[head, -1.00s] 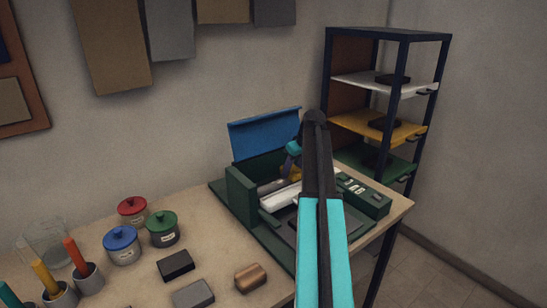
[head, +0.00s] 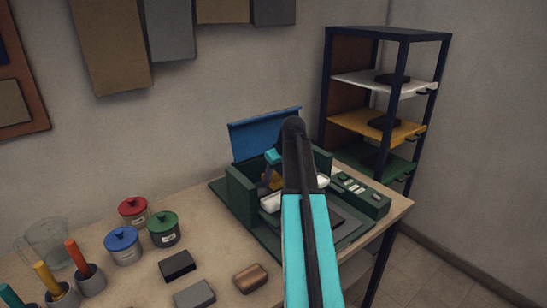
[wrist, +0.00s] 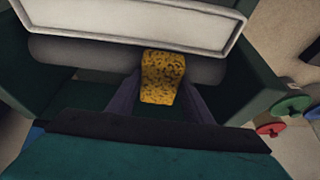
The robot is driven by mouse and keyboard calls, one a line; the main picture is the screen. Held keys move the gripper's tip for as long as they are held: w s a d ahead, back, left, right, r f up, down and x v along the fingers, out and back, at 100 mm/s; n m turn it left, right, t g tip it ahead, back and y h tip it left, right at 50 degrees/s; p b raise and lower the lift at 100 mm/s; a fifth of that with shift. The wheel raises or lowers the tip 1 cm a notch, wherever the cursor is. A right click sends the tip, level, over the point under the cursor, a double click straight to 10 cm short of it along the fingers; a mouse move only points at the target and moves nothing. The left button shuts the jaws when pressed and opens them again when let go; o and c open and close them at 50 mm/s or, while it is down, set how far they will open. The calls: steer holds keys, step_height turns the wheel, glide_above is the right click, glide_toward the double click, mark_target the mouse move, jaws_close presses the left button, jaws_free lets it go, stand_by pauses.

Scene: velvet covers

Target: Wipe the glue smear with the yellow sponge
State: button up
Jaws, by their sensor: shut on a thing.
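The yellow sponge (wrist: 162,72) with dark speckles is between the two fingers of my gripper (wrist: 160,98) in the wrist view. My gripper is shut on it. In the head view the gripper (head: 266,178) is inside the open green machine (head: 241,196), with a bit of the sponge (head: 279,183) showing. A grey roller (wrist: 85,52) and a white bar (wrist: 130,22) lie just beyond the sponge in the wrist view. I cannot make out the glue smear in either view. I cannot tell whether the sponge touches a surface.
The machine's blue lid (head: 262,134) stands open behind my gripper. The green walls are close on both sides. Red (head: 132,211), blue (head: 123,246) and green (head: 164,230) lidded pots stand to the left. A dark shelf rack (head: 397,90) stands at right.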

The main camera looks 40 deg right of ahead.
steer(key=shift+w+a+r+p, duration=0.15)
steer(key=shift+r+p, duration=0.15)
steer(key=shift+r, duration=0.3)
steer(key=shift+s+a+r+p, duration=0.1)
steer(key=shift+r+p, duration=0.15)
steer(key=shift+r, duration=0.35)
steer(key=shift+r+p, duration=1.15)
steer(key=shift+r, duration=0.7)
steer(key=shift+d+r+p, duration=0.1)
steer(key=shift+r+p, duration=0.45)
steer(key=shift+r, duration=0.5)
